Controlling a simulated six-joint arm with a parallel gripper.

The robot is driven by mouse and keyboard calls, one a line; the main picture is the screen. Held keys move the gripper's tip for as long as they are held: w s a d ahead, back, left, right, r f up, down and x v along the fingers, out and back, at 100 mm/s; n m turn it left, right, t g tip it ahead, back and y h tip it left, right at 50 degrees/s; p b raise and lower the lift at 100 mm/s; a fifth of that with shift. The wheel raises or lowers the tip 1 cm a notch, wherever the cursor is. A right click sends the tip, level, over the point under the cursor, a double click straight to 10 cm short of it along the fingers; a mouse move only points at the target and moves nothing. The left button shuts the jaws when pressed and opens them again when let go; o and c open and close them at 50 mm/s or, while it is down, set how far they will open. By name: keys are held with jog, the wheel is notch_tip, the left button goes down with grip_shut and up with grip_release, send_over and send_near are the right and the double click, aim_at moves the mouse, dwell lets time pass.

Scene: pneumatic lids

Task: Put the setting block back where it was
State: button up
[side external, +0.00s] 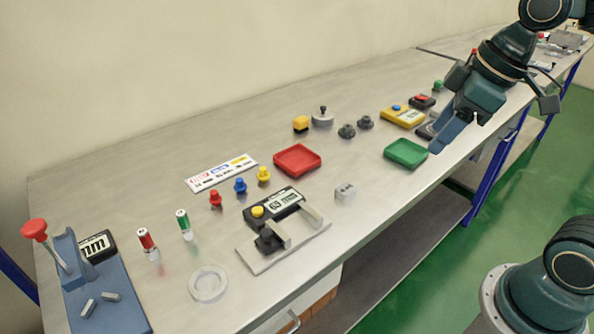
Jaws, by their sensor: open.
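A small light-grey block with dark markings (345,192), which looks like the setting block, stands on the bench. It is just right of a measuring fixture (281,250) with a light-grey base plate and upright jaws. A dark display unit with a yellow button (287,203) sits at the fixture's back and reads in mm. The space between the fixture's jaws looks empty. My gripper (452,134) is open and appears empty. It is at the upper right, above the bench's front edge near the green tray, well away from the block. Its far finger is hard to make out.
A red tray (297,160) and a green tray (406,153) lie behind and right of the block. Coloured knobs (240,186), a label strip (221,173) and a clear ring (208,284) are to the left. A blue press (100,300) stands far left. Bare bench surrounds the block.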

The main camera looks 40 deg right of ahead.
jog(key=s+d+m+t+h, duration=0.1)
jog(key=s+m, duration=0.4)
jog(key=s, duration=0.2)
jog(key=shift+d+f+t, duration=0.25)
jog(key=shift+t, duration=0.05)
jog(key=shift+w, duration=0.1)
dwell(0.9)
